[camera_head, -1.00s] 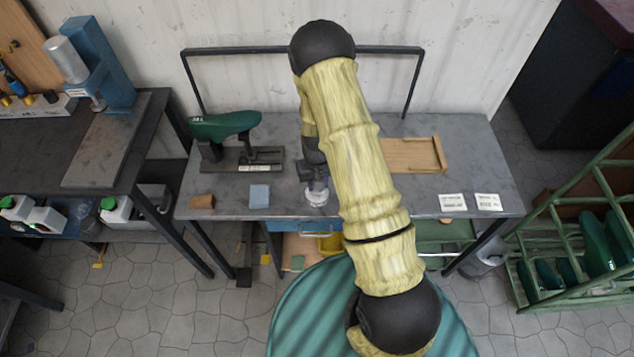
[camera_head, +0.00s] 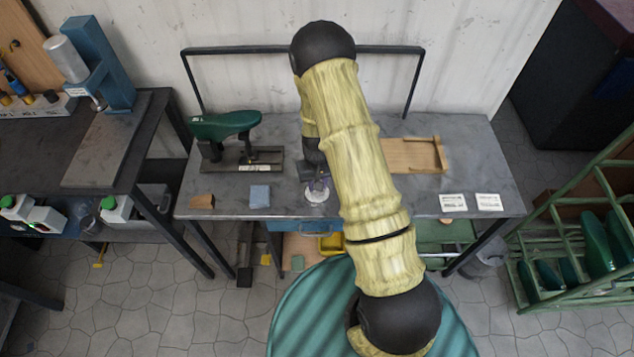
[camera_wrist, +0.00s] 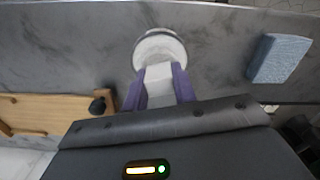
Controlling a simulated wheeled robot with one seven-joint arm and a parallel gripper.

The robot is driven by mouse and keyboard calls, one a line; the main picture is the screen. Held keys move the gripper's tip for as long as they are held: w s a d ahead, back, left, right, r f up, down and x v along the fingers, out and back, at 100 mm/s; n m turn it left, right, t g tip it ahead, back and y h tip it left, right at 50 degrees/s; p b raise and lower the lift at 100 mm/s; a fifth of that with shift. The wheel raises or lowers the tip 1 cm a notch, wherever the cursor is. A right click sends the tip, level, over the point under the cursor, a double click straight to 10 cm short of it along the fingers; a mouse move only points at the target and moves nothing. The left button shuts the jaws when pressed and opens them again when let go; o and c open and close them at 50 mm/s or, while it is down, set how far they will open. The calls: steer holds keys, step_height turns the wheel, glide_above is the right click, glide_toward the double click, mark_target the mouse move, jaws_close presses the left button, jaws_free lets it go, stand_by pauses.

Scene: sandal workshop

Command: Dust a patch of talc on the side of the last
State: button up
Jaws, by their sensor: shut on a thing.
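The last (camera_head: 224,125) is a dark green foot form mounted on a dark stand at the left of the bench. A shallow round dish of white powder (camera_head: 317,193) stands on the bench near its front edge, and it also shows in the wrist view (camera_wrist: 160,46). My gripper (camera_wrist: 160,88) has purple fingers shut on a white block-like pad (camera_wrist: 158,76). The pad's far end is at or just over the dish; I cannot tell whether it touches the powder. In the head view my arm partly hides the gripper (camera_head: 318,180).
A wooden tray (camera_head: 415,155) and two white cards (camera_head: 453,202) are on the right. A dark frame (camera_head: 400,49) rises behind the bench.

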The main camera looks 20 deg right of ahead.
steer(key=shift+f+b, duration=0.35)
steer(key=shift+f, duration=0.1)
stand_by(1.5)
steer(key=shift+r+p, duration=2.55)
steer(key=shift+r, duration=1.05)
steer(key=shift+s+f, duration=0.25)
steer(key=shift+s, duration=0.2)
steer(key=shift+a, duration=0.1)
